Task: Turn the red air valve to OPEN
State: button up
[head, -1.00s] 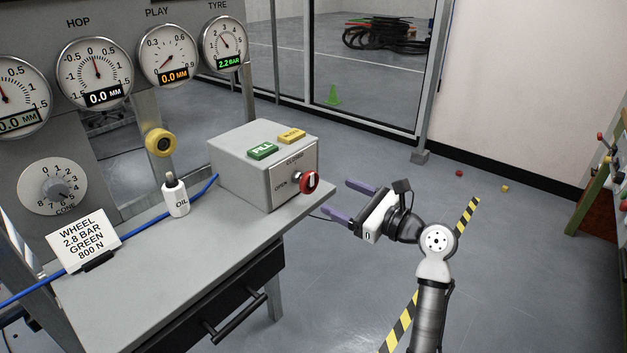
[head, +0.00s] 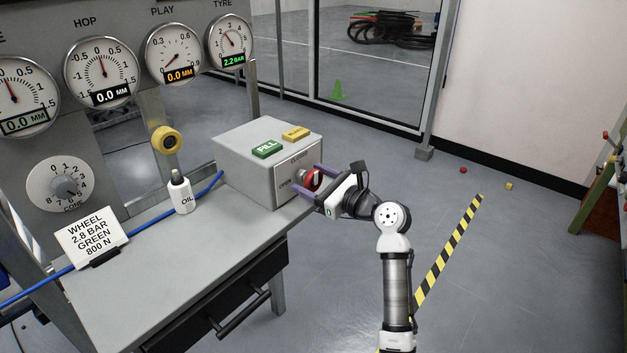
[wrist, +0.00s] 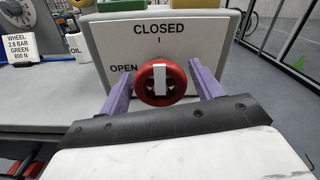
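The red air valve (head: 311,180) is a round knob with a white bar, on the front plate of a grey box (head: 240,165) on the bench. In the wrist view the valve (wrist: 148,90) has its white bar upright, toward the CLOSED mark above it; OPEN is printed at its left. My gripper (head: 312,184) is at the valve, its two purple fingers (wrist: 161,92) apart, one on each side of the red knob. A gap shows beside the knob in the wrist view, and I cannot see firm contact.
A green FILL button (head: 267,149) and a yellow button (head: 296,132) are on the box top. An oil bottle (head: 182,196), a blue hose and a white sign (head: 92,236) are on the bench to the left. Open floor lies to the right.

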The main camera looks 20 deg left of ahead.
jog(key=c, duration=0.7)
jog(key=shift+n, duration=0.3)
jog(key=n, duration=0.2)
jog(key=shift+n+p, duration=0.3)
jog(key=shift+p, duration=0.05)
jog(key=n, duration=0.3)
jog(key=shift+f+n, duration=0.1)
jog(key=shift+n, duration=0.2)
jog(key=n+b, duration=0.3)
jog(key=n, duration=0.3)
jog(key=shift+s+f, duration=0.1)
jog(key=n+b, duration=0.3)
jog(key=n, duration=0.2)
